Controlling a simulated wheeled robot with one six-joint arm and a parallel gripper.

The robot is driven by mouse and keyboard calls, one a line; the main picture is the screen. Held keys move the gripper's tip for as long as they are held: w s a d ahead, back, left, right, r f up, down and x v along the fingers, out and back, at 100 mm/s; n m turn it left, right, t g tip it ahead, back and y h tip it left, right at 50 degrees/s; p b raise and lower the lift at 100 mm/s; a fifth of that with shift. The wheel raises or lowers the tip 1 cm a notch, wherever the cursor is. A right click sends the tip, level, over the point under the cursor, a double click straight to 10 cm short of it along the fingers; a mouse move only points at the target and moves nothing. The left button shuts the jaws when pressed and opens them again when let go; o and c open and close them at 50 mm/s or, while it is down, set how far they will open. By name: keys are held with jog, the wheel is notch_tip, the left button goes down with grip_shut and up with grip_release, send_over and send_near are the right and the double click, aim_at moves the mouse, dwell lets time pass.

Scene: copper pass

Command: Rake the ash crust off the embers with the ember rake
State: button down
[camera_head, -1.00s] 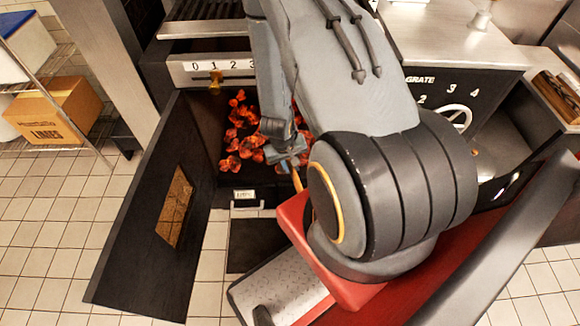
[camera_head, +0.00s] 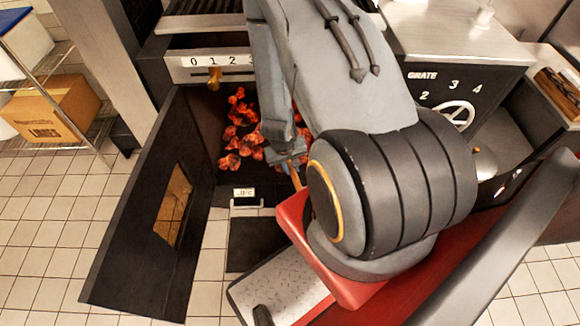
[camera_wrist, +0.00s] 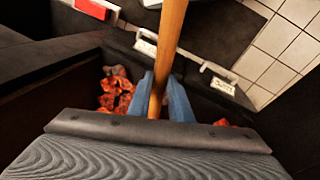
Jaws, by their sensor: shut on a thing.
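Glowing orange-red embers (camera_head: 245,118) with some greyish faces lie in the dark open firebox. They also show beside the fingers in the wrist view (camera_wrist: 116,92). I cannot make out a separate ash crust. My gripper (camera_head: 290,158) is at the firebox's front opening, partly hidden by my arm. In the wrist view my gripper (camera_wrist: 163,88) is shut on the wooden handle of the ember rake (camera_wrist: 171,38), one blue finger on each side. The rake's head is hidden in both views.
The firebox door (camera_head: 135,220) stands open at the left. A dark drawer-like box (camera_head: 255,243) sits below the opening. A brass lever (camera_head: 214,77) is above the embers. Tiled floor lies clear at left.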

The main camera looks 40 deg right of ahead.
jog(key=shift+f, duration=0.5)
dwell(0.3)
jog(key=s+a+p, duration=0.4)
jog(key=s+a, duration=0.4)
jog(key=s, duration=0.4)
jog(key=shift+s+a+f, duration=0.15)
jog(key=shift+s+a, duration=0.1)
dwell(1.2)
jog(key=p+v, duration=0.2)
jog(key=v, duration=0.1)
jog(key=shift+w+d+p, duration=0.1)
jog(key=shift+d+p, duration=0.2)
jog(key=shift+d, duration=0.05)
dwell(0.3)
jog(key=shift+a, duration=0.1)
